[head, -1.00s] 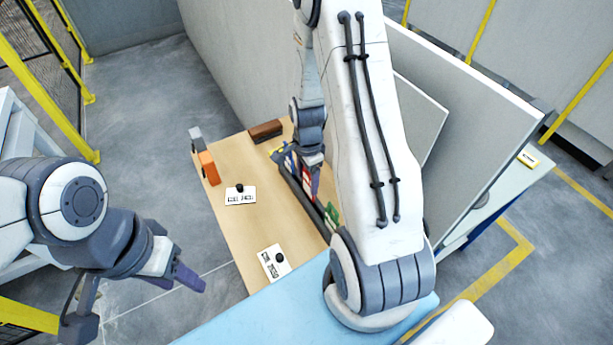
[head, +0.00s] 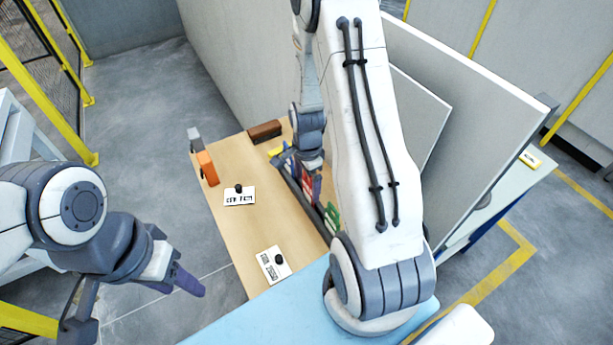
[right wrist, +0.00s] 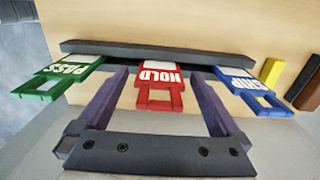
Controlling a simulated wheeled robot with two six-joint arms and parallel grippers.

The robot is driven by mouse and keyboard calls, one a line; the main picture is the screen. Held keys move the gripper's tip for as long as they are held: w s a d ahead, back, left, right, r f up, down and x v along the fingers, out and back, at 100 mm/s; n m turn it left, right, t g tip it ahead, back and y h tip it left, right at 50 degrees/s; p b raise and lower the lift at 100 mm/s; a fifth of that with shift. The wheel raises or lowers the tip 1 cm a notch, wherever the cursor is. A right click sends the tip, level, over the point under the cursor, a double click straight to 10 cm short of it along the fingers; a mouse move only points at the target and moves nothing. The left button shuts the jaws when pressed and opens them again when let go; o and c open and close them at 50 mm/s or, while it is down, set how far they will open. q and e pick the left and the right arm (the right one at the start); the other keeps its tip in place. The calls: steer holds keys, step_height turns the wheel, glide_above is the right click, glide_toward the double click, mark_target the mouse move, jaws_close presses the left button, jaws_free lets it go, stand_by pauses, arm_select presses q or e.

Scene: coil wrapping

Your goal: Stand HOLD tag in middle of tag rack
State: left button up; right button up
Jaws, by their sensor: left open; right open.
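The red HOLD tag (right wrist: 158,88) is at the middle of the dark tag rack (right wrist: 150,50) in the right wrist view, with its looped end toward the camera. The green PASS tag (right wrist: 62,76) is at the rack's left part and the blue SCRAP tag (right wrist: 252,90) at its right part. My right gripper (right wrist: 158,76) is open, one finger on each side of the HOLD tag, with gaps visible. In the head view my right gripper (head: 306,165) is over the rack and partly hides the tags. My left gripper (head: 188,282) is open and empty, left of the table.
Two white cards with black knobs, one farther back (head: 239,197) and one nearer (head: 273,265), lie on the wooden table (head: 250,235). An orange block (head: 208,168) and a brown block (head: 265,131) stand at its back. Upright grey panels (head: 470,130) rise on the right.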

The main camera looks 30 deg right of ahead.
step_height(320, 180, up, 10)
steer(key=shift+r+b, duration=0.15)
steer(key=shift+b, duration=0.55)
steer(key=s+a+r+n, duration=0.2)
steer(key=a+r+n, duration=0.1)
steer(key=a+n, duration=0.55)
steer(key=s+a+r+n, duration=0.2)
steer(key=s+a+n, duration=0.6)
steer(key=s+a+r+n+y+b, duration=0.1)
steer(key=s+a+r+n, duration=0.1)
steer(key=s+a+n, duration=0.5)
steer(key=shift+s+a+r+n, duration=0.35)
steer(key=shift+s+n, duration=0.4)
steer(key=shift+n, duration=0.5)
